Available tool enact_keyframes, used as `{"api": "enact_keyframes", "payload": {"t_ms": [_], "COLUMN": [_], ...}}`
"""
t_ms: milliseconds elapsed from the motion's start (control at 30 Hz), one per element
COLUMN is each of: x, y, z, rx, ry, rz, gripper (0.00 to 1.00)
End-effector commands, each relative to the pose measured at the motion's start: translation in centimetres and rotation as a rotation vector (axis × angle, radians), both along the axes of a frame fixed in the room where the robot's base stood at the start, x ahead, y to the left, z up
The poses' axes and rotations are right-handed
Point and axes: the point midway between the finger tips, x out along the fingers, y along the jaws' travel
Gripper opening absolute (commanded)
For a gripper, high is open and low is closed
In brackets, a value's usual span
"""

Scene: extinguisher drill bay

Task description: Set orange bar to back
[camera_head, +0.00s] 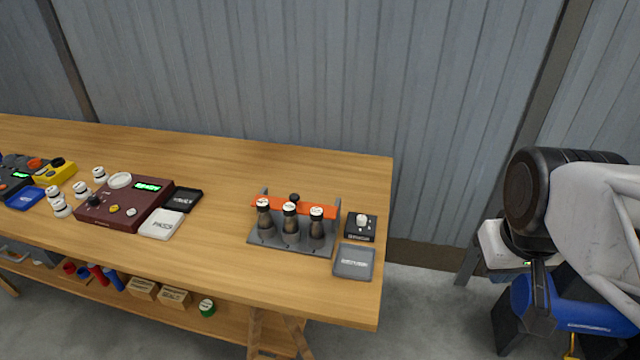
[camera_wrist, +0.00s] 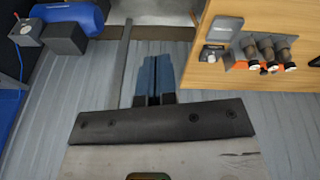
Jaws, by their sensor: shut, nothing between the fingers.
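The orange bar (camera_head: 296,206) lies across a small grey rack (camera_head: 265,240), level with the tops of several dark bottles (camera_head: 290,225) with white caps. A dark round knob (camera_head: 295,198) shows just behind the bar. In the wrist view the rack's bottles (camera_wrist: 268,47) are at the upper right, with only bits of orange showing among them. My gripper (camera_wrist: 153,62) is shut and empty. It is off the table's right end, well apart from the rack, with grey wall panelling behind its fingers in the wrist view.
A black switch box (camera_head: 361,227) and a grey plate (camera_head: 354,262) sit right of the rack. A maroon console (camera_head: 125,205) and a white PASS plate (camera_head: 161,224) stand left. The table between is clear. A blue tank (camera_wrist: 70,17) is on the floor off the table.

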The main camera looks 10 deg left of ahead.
Motion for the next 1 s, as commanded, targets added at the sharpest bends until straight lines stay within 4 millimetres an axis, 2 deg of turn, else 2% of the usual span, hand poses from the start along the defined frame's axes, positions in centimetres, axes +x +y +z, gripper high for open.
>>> {"api": "enact_keyframes", "payload": {"t_ms": [467,767,1000], "x": [7.0,11.0,13.8], "y": [5.3,10.0,14.4], "z": [-0.9,-2.2,-3.4], "rx": [-0.191,-0.317,-0.42], "ry": [0.009,0.014,0.018], "rz": [0.638,1.062,1.403], "gripper": [0.0,0.0,0.0]}}
